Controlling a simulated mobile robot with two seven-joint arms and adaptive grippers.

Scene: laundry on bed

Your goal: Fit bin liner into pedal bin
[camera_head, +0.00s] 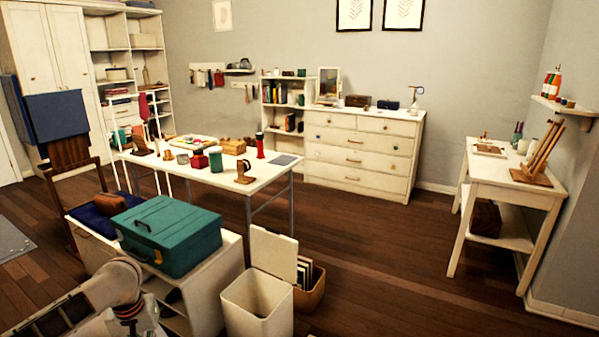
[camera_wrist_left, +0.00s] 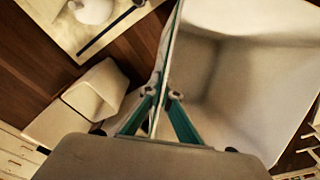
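The pedal bin (camera_head: 257,308) is a cream box on the floor, with its lid (camera_head: 274,252) raised at the back. In the left wrist view, a smaller cream bin shape (camera_wrist_left: 97,90) lies left of my fingers, apart from them. A large, pale, open-mouthed thing (camera_wrist_left: 255,75) fills the right side there; it looks like the bin liner, seen very close. My left gripper (camera_wrist_left: 162,95) has its teal fingers drawn close together on either side of the liner's thin edge. Its fingertips are outside the head view. My right gripper is in neither view.
A white bench (camera_head: 212,285) with a teal case (camera_head: 168,235) stands left of the bin. A box of books (camera_head: 310,286) is close behind the bin's right side. A white table (camera_head: 215,177) is farther back. Floor (camera_head: 400,260) to the right is clear.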

